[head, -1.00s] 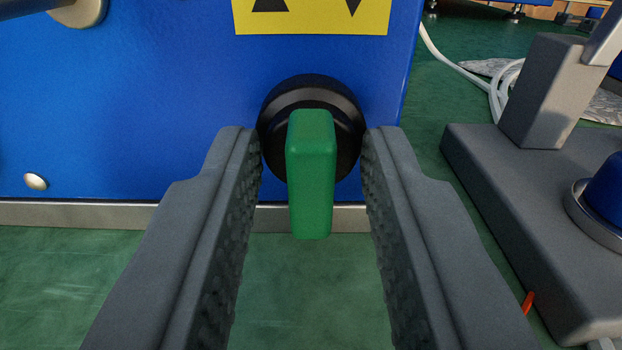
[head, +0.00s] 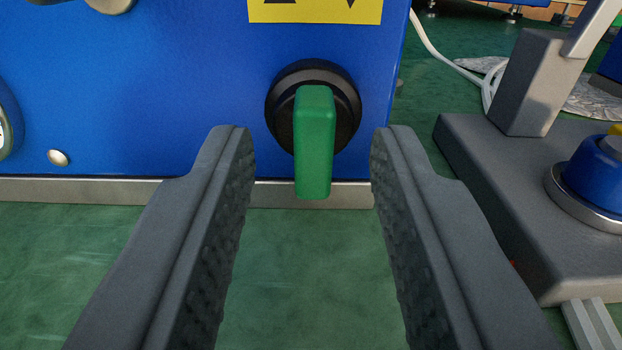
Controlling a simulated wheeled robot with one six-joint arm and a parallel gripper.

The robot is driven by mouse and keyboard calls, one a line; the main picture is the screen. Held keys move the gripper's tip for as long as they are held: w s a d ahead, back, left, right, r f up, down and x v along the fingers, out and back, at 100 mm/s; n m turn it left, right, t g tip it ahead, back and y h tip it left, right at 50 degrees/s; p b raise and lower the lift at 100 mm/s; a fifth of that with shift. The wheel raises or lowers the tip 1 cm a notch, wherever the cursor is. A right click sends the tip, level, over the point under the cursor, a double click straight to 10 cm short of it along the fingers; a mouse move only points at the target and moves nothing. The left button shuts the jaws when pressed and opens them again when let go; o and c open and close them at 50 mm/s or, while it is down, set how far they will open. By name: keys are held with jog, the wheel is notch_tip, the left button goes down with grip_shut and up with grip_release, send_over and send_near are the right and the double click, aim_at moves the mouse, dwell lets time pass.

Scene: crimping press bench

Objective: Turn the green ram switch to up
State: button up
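The green ram switch (head: 315,145) is an upright green handle on a round black base (head: 283,105) on the front of the blue press housing (head: 170,90). A yellow label (head: 318,11) with black arrow marks sits above it, cut off by the top of the view. My gripper (head: 312,150) is open, with one grey ribbed finger on each side of the switch. There is a clear gap on both sides, and neither finger appears to touch the handle.
A grey fixture base (head: 490,170) with a post and a blue round part (head: 597,172) stands close on the right. A white cable (head: 450,60) runs behind it. A gauge (head: 5,125) shows at the left edge. The green bench top (head: 60,250) is clear in front of the housing.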

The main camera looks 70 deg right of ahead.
jog(key=v, duration=1.5)
jog(key=shift+a, duration=0.4)
jog(key=shift+s, duration=0.15)
jog(key=s+a+r+n+t+y, duration=0.1)
jog(key=s+r+n+t+y, duration=0.2)
jog(key=r, duration=0.5)
jog(key=a+r+n+t+y, duration=0.1)
jog(key=r+t+y, duration=0.35)
jog(key=r, duration=0.35)
jog(key=s+r+n+t+y, duration=0.25)
jog(key=r+t, duration=0.25)
jog(key=r, duration=0.3)
jog(key=s+a+r+n+y, duration=0.1)
jog(key=s+r+n+y, duration=0.1)
jog(key=s, duration=0.9)
jog(key=s+a+r+n+g+y, duration=0.1)
jog(key=s+r+n+y, duration=0.2)
jog(key=s, duration=0.9)
jog(key=shift+s+a+n+y, duration=0.25)
jog(key=shift+n+y, duration=0.75)
jog(key=shift+n, duration=0.15)
